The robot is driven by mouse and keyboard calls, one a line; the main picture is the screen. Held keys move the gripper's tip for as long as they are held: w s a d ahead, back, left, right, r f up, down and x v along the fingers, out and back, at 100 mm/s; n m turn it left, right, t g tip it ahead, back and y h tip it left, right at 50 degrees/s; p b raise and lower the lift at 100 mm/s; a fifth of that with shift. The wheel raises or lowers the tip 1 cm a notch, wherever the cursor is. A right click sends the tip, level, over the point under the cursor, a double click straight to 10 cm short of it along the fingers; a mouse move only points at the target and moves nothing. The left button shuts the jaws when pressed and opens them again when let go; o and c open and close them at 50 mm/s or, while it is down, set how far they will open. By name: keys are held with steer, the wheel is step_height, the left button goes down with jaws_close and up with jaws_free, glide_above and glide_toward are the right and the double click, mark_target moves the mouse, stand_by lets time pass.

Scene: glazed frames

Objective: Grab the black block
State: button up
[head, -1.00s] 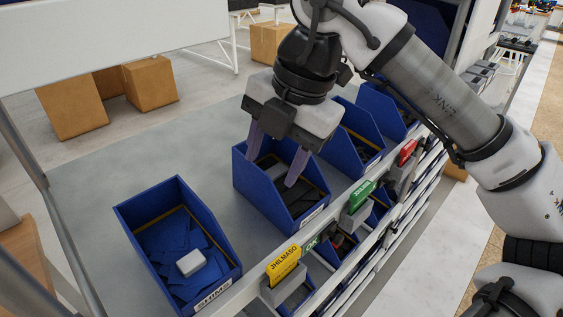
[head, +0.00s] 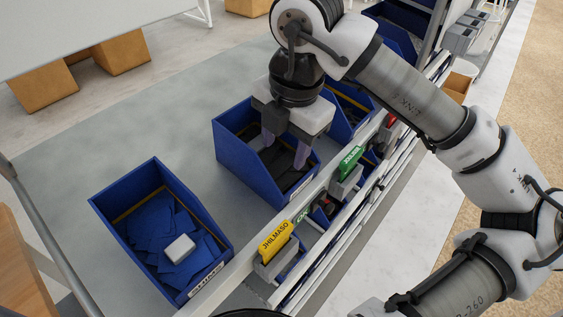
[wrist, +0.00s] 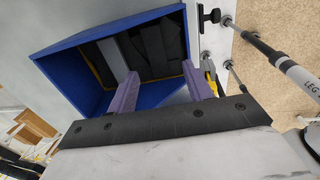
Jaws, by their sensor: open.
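Black blocks (wrist: 150,45) lie side by side as dark slabs inside a blue bin (wrist: 60,70); several show, and I cannot single one out. In the head view the same blue bin (head: 236,158) stands in the middle of the grey shelf, its dark contents partly hidden by my fingers. My gripper (head: 285,150) points down at this bin, its purple fingers apart and reaching to its opening. In the wrist view my gripper (wrist: 162,73) is open with nothing between the fingertips; I cannot tell whether they touch the slabs.
A nearer blue bin (head: 118,212) holds blue sheets and a white block (head: 179,248). Other blue bins stand beyond. A rail with a yellow tag (head: 276,241) and a green tag (head: 349,160) runs along the shelf's front edge. The grey shelf left of the bins is clear.

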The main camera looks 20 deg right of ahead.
mark_target(279, 166)
steer(key=shift+w+a+f+p, duration=0.15)
steer(key=shift+f+p, duration=0.1)
steer(key=shift+f, duration=0.55)
steer(key=shift+w+a+f+p, duration=0.15)
steer(key=shift+f+p, duration=0.15)
steer(key=shift+f, duration=0.5)
steer(key=shift+w+f+p, duration=0.15)
steer(key=shift+f+p, duration=0.1)
steer(key=shift+f, duration=0.55)
steer(key=c, duration=1.1)
steer(key=shift+o, duration=0.2)
steer(key=shift+r, duration=0.1)
